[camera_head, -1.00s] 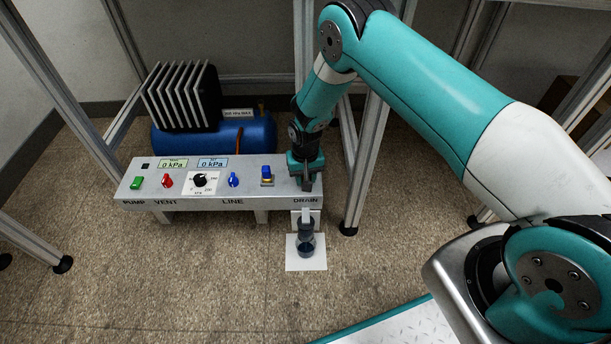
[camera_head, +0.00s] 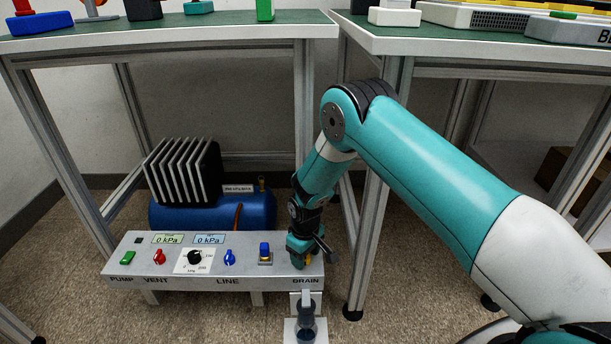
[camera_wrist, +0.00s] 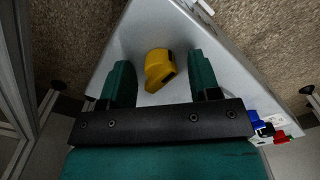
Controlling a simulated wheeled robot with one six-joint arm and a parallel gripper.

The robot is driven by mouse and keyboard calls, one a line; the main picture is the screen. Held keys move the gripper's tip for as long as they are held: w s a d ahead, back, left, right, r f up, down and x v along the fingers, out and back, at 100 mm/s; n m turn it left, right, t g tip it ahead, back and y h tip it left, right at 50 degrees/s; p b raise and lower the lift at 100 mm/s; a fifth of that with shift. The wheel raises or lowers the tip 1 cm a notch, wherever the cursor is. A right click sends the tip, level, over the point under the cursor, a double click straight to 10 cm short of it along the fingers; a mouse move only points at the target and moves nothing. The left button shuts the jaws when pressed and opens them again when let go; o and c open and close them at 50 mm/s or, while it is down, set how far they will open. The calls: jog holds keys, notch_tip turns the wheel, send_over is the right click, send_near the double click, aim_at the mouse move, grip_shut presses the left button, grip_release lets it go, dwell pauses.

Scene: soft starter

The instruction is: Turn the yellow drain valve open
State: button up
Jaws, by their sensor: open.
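The yellow drain valve (camera_wrist: 158,68) sits on the grey panel top (camera_wrist: 135,30), between my two gripper fingers in the wrist view. My gripper (camera_wrist: 163,80) is open, with a gap showing on each side of the valve. In the head view my gripper (camera_head: 303,260) is over the panel's right end, above the DRAIN label (camera_head: 305,281). There it mostly hides the valve; only a little yellow shows at the fingers.
A blue-topped switch (camera_head: 265,252), blue knob (camera_head: 229,257), black dial (camera_head: 195,258), red knob (camera_head: 159,257) and green button (camera_head: 127,257) line the panel to the left. A clear drain cup (camera_head: 306,322) stands below the right end. Table legs (camera_head: 367,200) rise close by.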

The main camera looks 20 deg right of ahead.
jog(key=n+b, duration=0.2)
jog(key=n, duration=0.1)
jog(key=f+n+b, duration=0.1)
jog(key=n+b, duration=0.7)
jog(key=b, duration=0.1)
jog(key=shift+r, duration=0.2)
notch_tip(320, 180, up, 19)
jog(key=p, duration=1)
jog(key=s+a+r+m+p, duration=0.1)
jog(key=s+r+p, duration=0.2)
jog(key=r, duration=0.5)
jog(key=s+a+r+m+y+p, duration=0.1)
jog(key=s+r+p, duration=0.3)
jog(key=r, duration=0.4)
jog(key=shift+s+a+m+p, duration=0.2)
jog(key=shift+a+m+p, duration=0.15)
jog(key=shift+m, duration=0.15)
jog(key=s+a+r+m+y, duration=0.1)
jog(key=s+r+m+y, duration=0.3)
jog(key=s, duration=0.8)
jog(key=s+a+r+m+h, duration=0.1)
jog(key=s+r+m, duration=0.35)
jog(key=s, duration=0.75)
notch_tip(320, 180, up, 37)
jog(key=n+p, duration=0.1)
jog(key=p, duration=3.4)
jog(key=shift+w+p, duration=0.25)
jog(key=shift+p, duration=0.15)
